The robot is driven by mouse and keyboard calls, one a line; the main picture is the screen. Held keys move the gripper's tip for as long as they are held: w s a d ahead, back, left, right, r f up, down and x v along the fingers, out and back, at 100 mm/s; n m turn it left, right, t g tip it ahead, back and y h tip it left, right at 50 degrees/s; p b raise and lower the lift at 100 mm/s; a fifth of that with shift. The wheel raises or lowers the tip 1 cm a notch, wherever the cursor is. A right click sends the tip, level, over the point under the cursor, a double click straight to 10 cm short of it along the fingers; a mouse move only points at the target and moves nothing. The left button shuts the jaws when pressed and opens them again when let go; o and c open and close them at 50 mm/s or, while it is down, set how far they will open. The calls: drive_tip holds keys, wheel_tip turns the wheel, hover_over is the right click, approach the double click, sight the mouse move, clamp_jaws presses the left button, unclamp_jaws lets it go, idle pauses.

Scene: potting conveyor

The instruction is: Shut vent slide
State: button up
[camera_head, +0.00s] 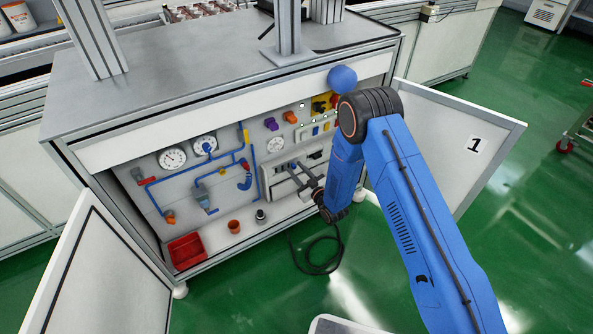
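What looks like the vent, a pale framed unit (268,186) with dark slots, sits low on the cabinet's panel, right of centre. My gripper (296,174) is at the end of my blue arm, in front of this unit. Its dark fingers overlap the unit in the picture. I cannot tell whether they touch it, or whether they are open or shut. My gripper hides part of the unit, so the slide's position is not clear.
Two open doors flank the cabinet: the left door (98,275) and the right door (447,125) marked 1. Gauges (172,158), blue pipes and coloured knobs (271,124) line the panel. A red tray (186,251) and a small orange pot (234,227) stand on the cabinet floor.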

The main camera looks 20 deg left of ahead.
drive_tip(key=shift+w+a, duration=0.15)
clamp_jaws()
drive_tip(key=shift+s+a, duration=0.65)
drive_tip(key=shift+s, duration=0.1)
unclamp_jaws()
drive_tip(key=shift+s+a, duration=0.1)
drive_tip(key=v, duration=1.7)
drive_tip(key=shift+d, duration=0.25)
